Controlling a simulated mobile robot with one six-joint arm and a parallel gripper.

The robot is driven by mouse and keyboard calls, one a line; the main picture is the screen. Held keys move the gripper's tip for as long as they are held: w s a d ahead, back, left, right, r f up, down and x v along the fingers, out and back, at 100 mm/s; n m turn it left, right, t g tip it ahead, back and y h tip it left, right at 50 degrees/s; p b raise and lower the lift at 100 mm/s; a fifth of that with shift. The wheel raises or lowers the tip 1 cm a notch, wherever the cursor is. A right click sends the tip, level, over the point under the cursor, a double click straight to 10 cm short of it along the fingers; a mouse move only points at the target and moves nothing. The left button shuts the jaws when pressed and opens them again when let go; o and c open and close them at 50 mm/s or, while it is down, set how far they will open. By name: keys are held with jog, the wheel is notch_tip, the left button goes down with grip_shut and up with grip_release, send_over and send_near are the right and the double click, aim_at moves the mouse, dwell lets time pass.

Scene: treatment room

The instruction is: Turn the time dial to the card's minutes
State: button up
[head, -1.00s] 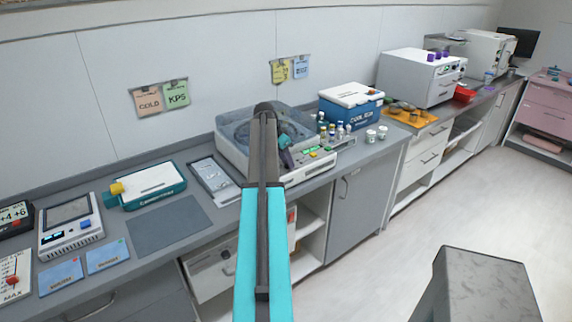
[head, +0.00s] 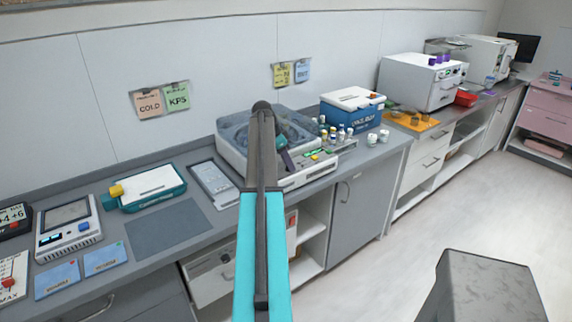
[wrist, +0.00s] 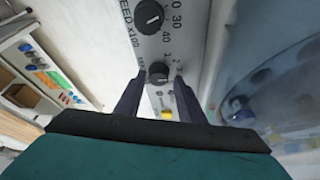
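The time dial seems to be the small black knob (wrist: 158,73) low on the centrifuge's front panel in the wrist view; its label is partly hidden. A larger black speed dial (wrist: 149,16), marked SPEED x100, sits beyond it. My gripper (wrist: 160,78) is open, its two dark fingers on either side of the small knob; I cannot tell whether they touch it. In the head view the centrifuge (head: 232,152) stands on the counter, partly hidden by my arm. Paper cards hang on the wall: peach (head: 148,104), green (head: 176,97), yellow (head: 282,74) and blue (head: 303,70). Their minutes are not legible.
A blue cool box (head: 352,115) and several small vials (head: 333,133) stand right of the centrifuge. A tray (head: 215,182) and a teal-and-white device (head: 150,189) lie to its left. A grey mat (head: 168,227) is bare.

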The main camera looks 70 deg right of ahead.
jog(key=shift+o, duration=0.7)
jog(key=shift+f, duration=0.1)
jog(key=shift+a, duration=0.1)
jog(key=shift+w, duration=0.1)
jog(key=b+v, duration=0.3)
jog(key=v, duration=1)
jog(key=shift+r+b, duration=0.3)
jog(key=shift+r, duration=0.15)
jog(key=shift+r, duration=0.1)
